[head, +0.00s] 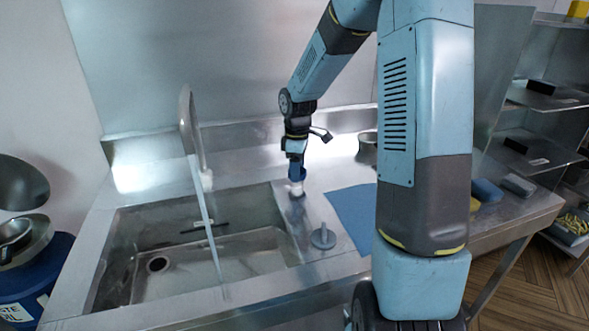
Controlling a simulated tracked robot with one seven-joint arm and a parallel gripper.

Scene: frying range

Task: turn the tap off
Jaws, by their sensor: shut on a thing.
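The tap (186,115) has a tall curved metal spout at the back left of the sink (110,235). A pale stream of water (208,225) runs from the spout down into the basin. My gripper (296,178) points down at the sink's right rim. Its blue fingers are shut on a small pale knob (297,189) on the steel top; I cannot tell whether this is the tap's handle. The fingers partly hide the knob. My arm crosses the right half of the view.
A grey round piece with an upright grip (323,237) stands on the counter just in front of my gripper. A blue cloth (352,212) lies to the right. A metal pot (367,148) is behind. Shelves stand at far right, a blue bin (40,270) at left.

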